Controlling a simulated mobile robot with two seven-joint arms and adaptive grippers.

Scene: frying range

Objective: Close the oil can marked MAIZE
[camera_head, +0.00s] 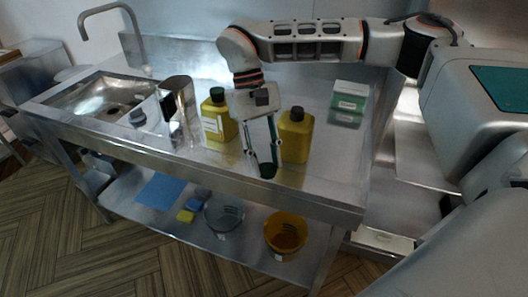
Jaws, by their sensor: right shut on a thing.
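Two yellow oil cans stand upright on the steel counter. The left can (218,130) has a green cap on top and a pale label; the lettering is too small to read. The right can (296,140) has a dark top, and I cannot tell whether it is open. My right gripper (263,165) points down between the cans, its fingers shut on a dark green cap (267,171) low over the counter, close in front of the right can. I cannot read which can is marked MAIZE. My left gripper is not in view.
A green-and-white box (348,102) stands at the right of the counter (210,168). Shiny metal containers (178,98) stand left of the cans, beside a sink (108,98). A yellow bucket (286,235) and a grey bucket (223,215) are on the lower shelf.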

